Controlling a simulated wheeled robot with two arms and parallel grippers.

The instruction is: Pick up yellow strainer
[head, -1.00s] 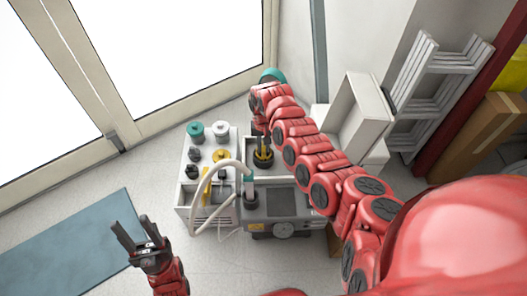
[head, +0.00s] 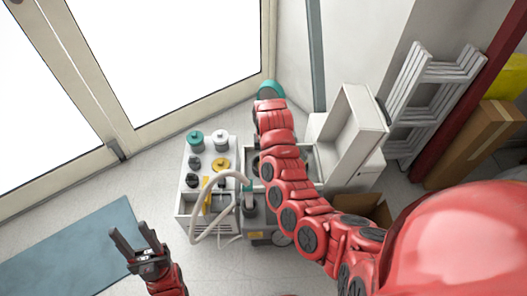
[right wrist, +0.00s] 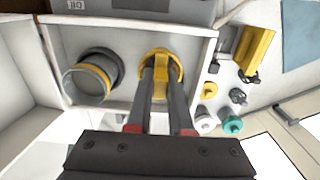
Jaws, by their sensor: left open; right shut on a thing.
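The yellow strainer (right wrist: 160,55) shows in the right wrist view as a yellow ring with a bar, over the white open compartment (right wrist: 125,30). My right gripper (right wrist: 161,82) is shut on it, with the dark fingers reaching to its near side. I cannot tell whether it still touches the compartment floor. A dark round cup with a yellow band (right wrist: 93,78) stands beside it in the same compartment. In the head view my right arm hides the strainer and right gripper. My left gripper (head: 134,238) is open and empty at lower left, away from the unit.
A white top with teal, white, yellow and dark caps (head: 221,163) lies left of the compartment. A pale hose (head: 205,205) arches in front. A white open box (head: 352,128) and a folded ladder (head: 430,95) stand right. Floor around the blue mat (head: 75,245) is clear.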

